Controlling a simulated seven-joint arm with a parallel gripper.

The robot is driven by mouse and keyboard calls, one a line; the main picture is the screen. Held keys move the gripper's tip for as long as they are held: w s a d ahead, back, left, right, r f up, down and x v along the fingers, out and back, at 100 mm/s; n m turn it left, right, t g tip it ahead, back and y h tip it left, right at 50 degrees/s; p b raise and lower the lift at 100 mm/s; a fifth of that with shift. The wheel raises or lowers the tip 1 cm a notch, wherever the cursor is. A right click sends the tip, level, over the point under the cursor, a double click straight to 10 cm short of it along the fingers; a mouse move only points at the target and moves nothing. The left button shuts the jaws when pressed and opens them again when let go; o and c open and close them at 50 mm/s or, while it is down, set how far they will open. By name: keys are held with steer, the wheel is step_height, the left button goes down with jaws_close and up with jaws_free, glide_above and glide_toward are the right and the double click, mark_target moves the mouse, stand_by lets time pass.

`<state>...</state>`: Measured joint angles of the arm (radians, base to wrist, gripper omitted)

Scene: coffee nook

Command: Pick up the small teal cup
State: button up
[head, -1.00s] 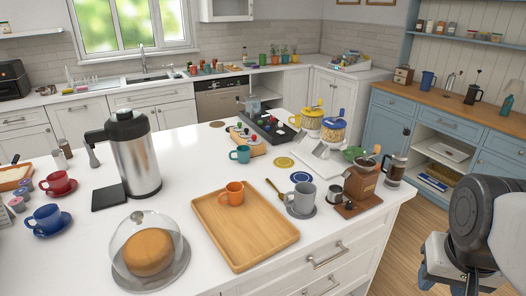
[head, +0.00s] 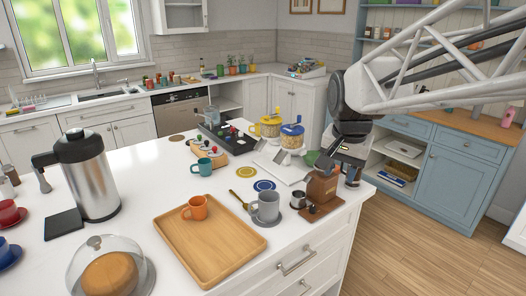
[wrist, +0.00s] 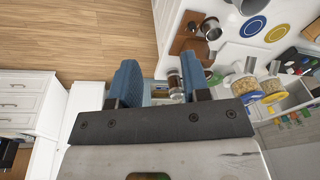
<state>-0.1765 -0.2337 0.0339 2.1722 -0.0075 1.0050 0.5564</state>
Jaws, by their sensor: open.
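The small teal cup (head: 202,167) stands upright on the white island counter in the head view, beside a wooden board with small items. I cannot make it out in the wrist view. My gripper (head: 343,158) is at the right end of the island, to the right of the cup and well apart from it. In the wrist view my gripper (wrist: 160,80) has its two blue fingers spread, with nothing held between them.
A wooden tray (head: 215,262) holds an orange cup (head: 197,207). A steel dispenser (head: 92,180) stands at left.

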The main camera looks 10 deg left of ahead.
steer(key=w+a+m, duration=0.2)
steer(key=w+a, duration=0.8)
steer(key=w, duration=0.3)
steer(key=m+g, duration=0.2)
steer(key=m, duration=0.6)
glide_above(191, 171)
step_height(191, 171, down, 19)
steer(key=shift+w+d, duration=0.1)
steer(key=shift+d, duration=0.05)
steer(key=shift+a+f, duration=0.25)
steer(key=shift+a, duration=0.1)
steer(key=shift+f, duration=1.3)
steer(key=shift+w+d+f, duration=0.1)
steer(key=shift+f, duration=1.2)
steer(key=shift+w+d+f, duration=0.1)
steer(key=shift+f, duration=1.2)
